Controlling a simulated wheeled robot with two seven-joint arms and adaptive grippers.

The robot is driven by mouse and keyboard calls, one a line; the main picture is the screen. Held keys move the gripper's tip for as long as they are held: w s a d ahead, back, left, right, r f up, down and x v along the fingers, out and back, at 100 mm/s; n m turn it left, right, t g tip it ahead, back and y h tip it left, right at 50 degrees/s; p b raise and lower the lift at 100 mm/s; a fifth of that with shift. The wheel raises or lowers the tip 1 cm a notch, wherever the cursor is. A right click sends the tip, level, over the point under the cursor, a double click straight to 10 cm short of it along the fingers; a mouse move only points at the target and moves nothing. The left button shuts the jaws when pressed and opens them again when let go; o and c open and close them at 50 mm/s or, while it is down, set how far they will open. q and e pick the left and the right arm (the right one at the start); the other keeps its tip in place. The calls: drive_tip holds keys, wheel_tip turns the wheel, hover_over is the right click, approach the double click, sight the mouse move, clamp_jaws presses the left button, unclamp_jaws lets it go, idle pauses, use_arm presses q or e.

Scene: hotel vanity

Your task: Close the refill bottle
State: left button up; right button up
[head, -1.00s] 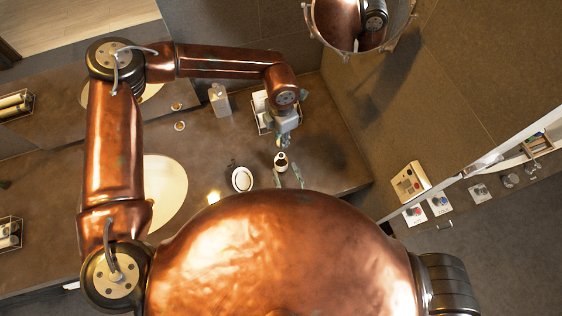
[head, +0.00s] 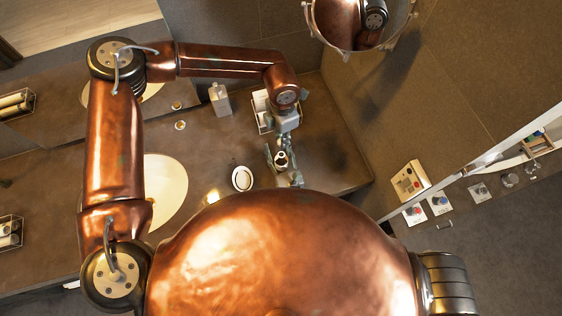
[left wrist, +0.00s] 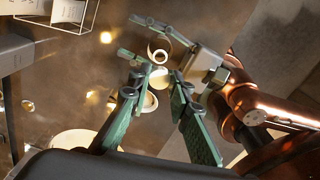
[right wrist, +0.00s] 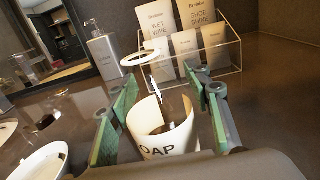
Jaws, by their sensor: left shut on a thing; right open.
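The refill bottle (head: 281,160) stands upright on the counter. In the right wrist view the bottle (right wrist: 165,130) shows a white label reading "OAP" and a pale ring around its top opening, which is uncovered. My right gripper (head: 283,170) is open, its fingers on either side of the bottle; they also show in the right wrist view (right wrist: 160,90). My left gripper (head: 283,140) is just behind the bottle in the head view. In the left wrist view it (left wrist: 159,80) is shut on a small pale round cap (left wrist: 160,78), partly hidden by the fingers.
A white oval dish (head: 242,180) lies left of the bottle. A clear rack (right wrist: 215,60) with printed packets stands behind, beside a grey pump bottle (right wrist: 103,52). The sink (head: 165,190) is farther left. A wall borders the counter at the right.

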drive_tip(key=shift+c, duration=0.4)
clamp_jaws()
idle(0.5)
